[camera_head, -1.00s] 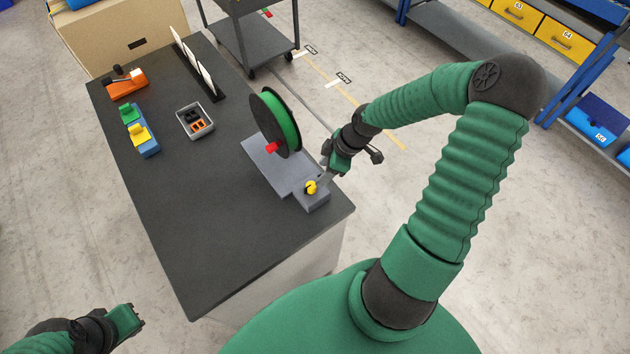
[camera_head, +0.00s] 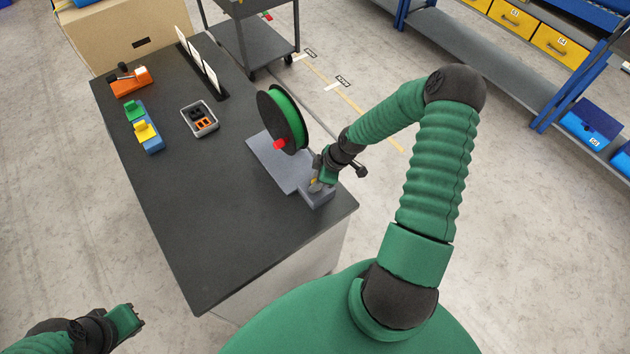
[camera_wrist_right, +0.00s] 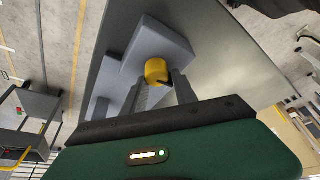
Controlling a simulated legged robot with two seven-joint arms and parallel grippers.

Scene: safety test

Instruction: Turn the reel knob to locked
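The reel (camera_head: 292,118), with green filament between black flanges, stands on a grey base plate (camera_head: 268,158) on the dark table. The yellow reel knob (camera_wrist_right: 157,70) sits on a grey block (camera_wrist_right: 172,42) in the right wrist view; in the head view my right gripper mostly covers it, and the block (camera_head: 318,200) shows below. My right gripper (camera_head: 317,184) is at the knob. In the wrist view its two fingers (camera_wrist_right: 159,85) are apart, one on each side of the knob; firm contact is not visible. My left gripper (camera_head: 138,314) is low at the left, away from the table; its fingers are unclear.
A red piece (camera_head: 280,144) is at the reel's hub. A grey bin (camera_head: 186,118) with small parts, a blue holder (camera_head: 152,144) with green and yellow pieces and an orange tool (camera_head: 130,82) are farther left on the table (camera_head: 225,225). The table's near part is clear.

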